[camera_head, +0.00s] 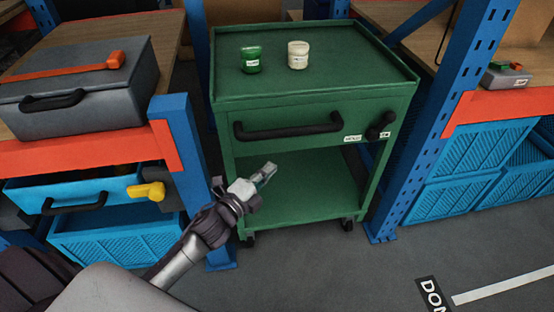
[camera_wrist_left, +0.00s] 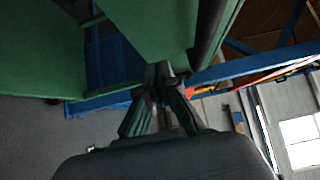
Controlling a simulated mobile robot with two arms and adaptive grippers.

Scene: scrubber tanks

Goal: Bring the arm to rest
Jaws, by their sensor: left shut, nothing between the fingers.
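My left gripper (camera_head: 266,173) is in the head view, reaching in from the lower left. It is shut and empty, in front of the green cart (camera_head: 296,211), just above the level of its lower shelf. In the left wrist view the closed fingers (camera_wrist_left: 161,72) point toward the green cart panel (camera_wrist_left: 150,25). I cannot tell whether the fingertips touch the cart. My right gripper is not in view.
A green jar (camera_head: 251,60) and a cream jar (camera_head: 298,55) stand on the cart top. Blue rack posts (camera_head: 182,160) flank the cart. A grey toolbox (camera_head: 80,90) and a blue drawer (camera_head: 95,190) are at left.

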